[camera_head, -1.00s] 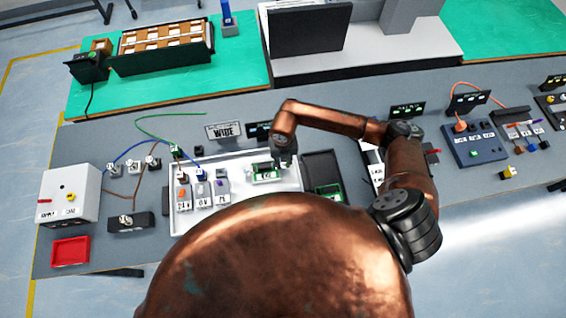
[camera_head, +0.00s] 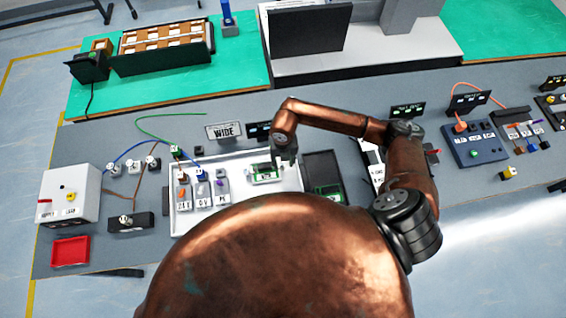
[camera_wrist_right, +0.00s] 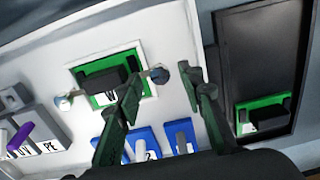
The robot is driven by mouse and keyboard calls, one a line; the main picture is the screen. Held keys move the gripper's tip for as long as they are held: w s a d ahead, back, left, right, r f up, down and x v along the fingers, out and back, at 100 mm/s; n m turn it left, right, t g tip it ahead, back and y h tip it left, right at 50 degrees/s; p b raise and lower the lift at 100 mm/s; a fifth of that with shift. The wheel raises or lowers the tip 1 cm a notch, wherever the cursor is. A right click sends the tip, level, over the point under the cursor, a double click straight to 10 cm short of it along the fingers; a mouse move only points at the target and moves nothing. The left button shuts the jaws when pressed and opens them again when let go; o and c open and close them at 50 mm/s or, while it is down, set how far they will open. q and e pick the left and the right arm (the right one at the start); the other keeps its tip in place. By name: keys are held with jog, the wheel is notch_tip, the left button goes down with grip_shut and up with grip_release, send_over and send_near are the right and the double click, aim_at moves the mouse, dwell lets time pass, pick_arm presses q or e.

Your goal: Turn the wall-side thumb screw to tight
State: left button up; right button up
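A small green terminal module (camera_head: 266,173) with a black block sits in the white panel (camera_head: 238,195). In the right wrist view the module (camera_wrist_right: 101,88) has a thumb screw at each short end. One bluish screw (camera_wrist_right: 160,75) is at its right end, a paler screw (camera_wrist_right: 64,102) at its left end. I cannot tell for sure which is the wall-side one. My right gripper (camera_head: 284,160) is over the module's right end. In the wrist view its two fingers are apart, with the bluish screw showing between their tips. Contact cannot be made out. My left gripper is not in view.
A dark tray (camera_head: 323,165) with another green module (camera_head: 327,192) lies right of the panel. Grey labelled blocks (camera_head: 202,195) stand at the panel's left. Blue labelled parts (camera_wrist_right: 145,143) lie close to the fingers. A white box (camera_head: 70,190) stands far left.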

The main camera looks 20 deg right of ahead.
aim_at(283, 165)
notch_tip(283, 165, up, 11)
jog(key=shift+r, duration=0.15)
dwell(0.7)
